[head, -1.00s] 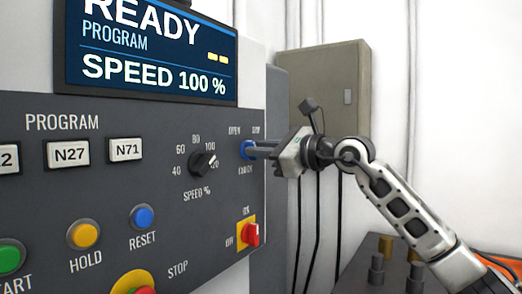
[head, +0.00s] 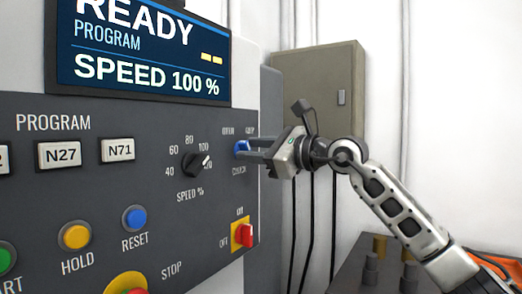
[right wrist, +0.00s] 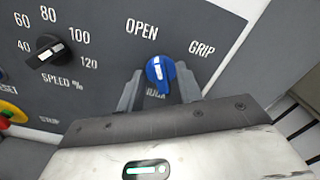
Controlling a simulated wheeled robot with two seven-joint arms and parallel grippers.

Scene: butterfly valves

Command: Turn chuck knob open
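The chuck knob is a blue round knob (head: 241,148) near the right edge of the dark control panel. My left gripper is not in view.
A black speed knob (head: 195,164) sits left of the chuck knob. A red switch on a yellow plate (head: 243,235) is below it. Hold (head: 75,236) and reset (head: 134,218) buttons are lower left. A grey box (head: 318,95) hangs on the wall behind.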

